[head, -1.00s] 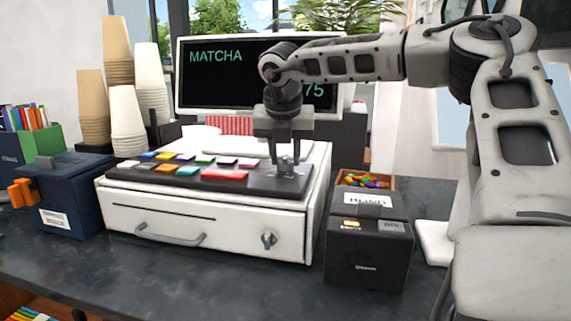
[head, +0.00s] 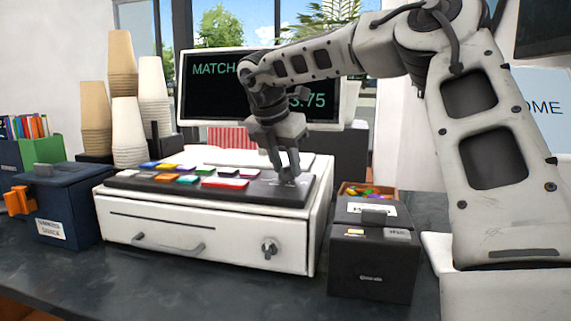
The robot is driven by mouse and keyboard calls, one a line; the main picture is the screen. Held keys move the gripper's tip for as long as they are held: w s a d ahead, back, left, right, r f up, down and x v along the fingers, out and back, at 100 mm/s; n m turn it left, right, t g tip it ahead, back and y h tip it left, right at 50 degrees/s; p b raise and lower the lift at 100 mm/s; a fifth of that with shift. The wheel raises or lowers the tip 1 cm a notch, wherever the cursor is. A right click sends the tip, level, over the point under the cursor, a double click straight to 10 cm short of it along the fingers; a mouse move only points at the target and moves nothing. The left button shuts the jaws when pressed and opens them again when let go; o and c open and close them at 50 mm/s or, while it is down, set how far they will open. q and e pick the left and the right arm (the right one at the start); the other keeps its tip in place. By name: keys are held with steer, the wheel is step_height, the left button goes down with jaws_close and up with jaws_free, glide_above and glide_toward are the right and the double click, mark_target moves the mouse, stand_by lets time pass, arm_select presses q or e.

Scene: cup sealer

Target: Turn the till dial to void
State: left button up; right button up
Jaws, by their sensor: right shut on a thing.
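The white till (head: 205,236) stands on the dark counter, with a black key panel (head: 130,180) of coloured keys on its top. My right gripper (head: 287,181) points down at the right end of this panel. It is shut on the till dial, which is mostly hidden between the fingers. Small pale markings show on the panel beside the fingertips, too small to read. A keyed lock (head: 269,248) is on the drawer front, apart from the gripper. My left gripper is not in view.
A screen (head: 215,95) reading MATCHA stands behind the till. A black box (head: 372,255) is close on the right, a blue box (head: 62,205) on the left. Cup stacks (head: 154,95) stand behind left. The counter front (head: 190,290) is clear.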

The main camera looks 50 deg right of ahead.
stand_by(0.3)
steer(key=o, duration=1)
steer(key=shift+c, duration=0.2)
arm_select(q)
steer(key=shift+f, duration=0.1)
arm_select(e)
steer(key=shift+r, duration=0.1)
arm_select(q)
steer(key=p, duration=0.1)
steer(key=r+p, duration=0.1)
steer(key=p, duration=0.1)
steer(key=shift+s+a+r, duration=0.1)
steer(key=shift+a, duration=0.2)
arm_select(e)
steer(key=v, duration=1.5)
steer(key=shift+r, duration=0.4)
steer(key=shift+a, duration=0.1)
